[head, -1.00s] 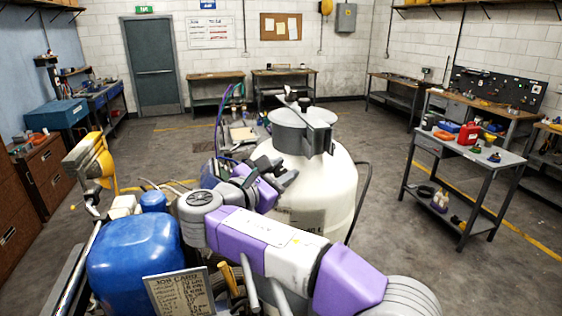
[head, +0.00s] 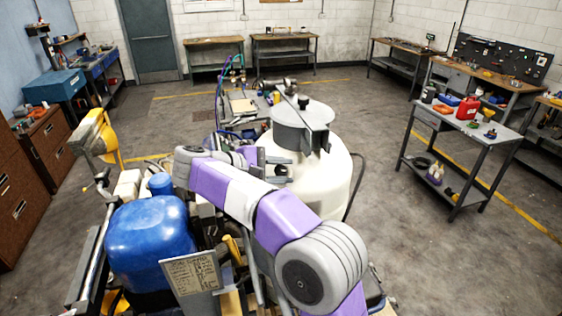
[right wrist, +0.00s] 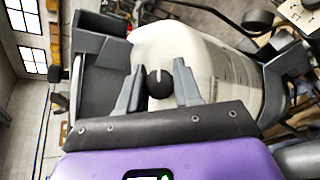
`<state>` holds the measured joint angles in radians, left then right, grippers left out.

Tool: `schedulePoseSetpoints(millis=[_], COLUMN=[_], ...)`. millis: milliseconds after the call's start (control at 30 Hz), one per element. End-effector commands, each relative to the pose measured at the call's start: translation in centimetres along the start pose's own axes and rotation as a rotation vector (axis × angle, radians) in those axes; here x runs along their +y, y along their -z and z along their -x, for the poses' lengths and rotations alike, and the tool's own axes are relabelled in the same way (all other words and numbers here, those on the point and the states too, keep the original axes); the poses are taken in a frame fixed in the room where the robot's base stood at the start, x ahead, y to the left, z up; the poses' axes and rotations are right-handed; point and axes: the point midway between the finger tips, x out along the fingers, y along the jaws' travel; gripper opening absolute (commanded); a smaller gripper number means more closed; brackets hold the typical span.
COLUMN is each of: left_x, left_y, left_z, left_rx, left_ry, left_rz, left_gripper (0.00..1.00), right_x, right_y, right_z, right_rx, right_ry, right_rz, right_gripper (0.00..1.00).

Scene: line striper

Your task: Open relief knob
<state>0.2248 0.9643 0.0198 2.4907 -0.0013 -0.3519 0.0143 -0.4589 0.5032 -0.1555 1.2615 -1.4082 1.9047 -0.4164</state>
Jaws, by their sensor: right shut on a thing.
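The relief knob (right wrist: 160,83), small, round and black with a pale line on its face, shows in the right wrist view in front of the cream tank. My right gripper (right wrist: 159,74) has one grey finger on each side of it and is shut on it. In the head view my right gripper (head: 277,172) is at the left side of the cream tank (head: 325,185), and the knob is hidden there by my arm and gripper. My left gripper is not in view.
The tank has a grey lid (head: 302,113) with a bar across it. A blue rounded tank (head: 150,240) and a job card (head: 190,272) are nearer. A grey side table (head: 465,135) stands right, with open floor between.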

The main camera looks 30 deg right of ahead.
Motion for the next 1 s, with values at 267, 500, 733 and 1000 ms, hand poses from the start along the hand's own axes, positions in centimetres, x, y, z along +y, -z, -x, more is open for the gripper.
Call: schedulePoseSetpoints(millis=[267,500,733,1000], left_x=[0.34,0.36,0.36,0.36], left_y=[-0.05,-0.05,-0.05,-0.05], left_z=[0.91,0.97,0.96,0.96], left_rx=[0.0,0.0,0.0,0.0], left_ry=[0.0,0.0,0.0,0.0], left_rz=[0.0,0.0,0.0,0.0], left_gripper=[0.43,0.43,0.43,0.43], right_x=[0.11,0.04,0.02,0.01], right_y=[-0.1,-0.05,-0.05,-0.03], right_z=[0.0,-0.04,-0.04,-0.04], right_rx=[-0.003,-0.003,-0.003,-0.003], right_ry=[0.052,0.061,0.06,0.06], right_rz=[-0.061,-0.071,-0.07,-0.069], right_gripper=[0.03,0.03,0.03,0.56])
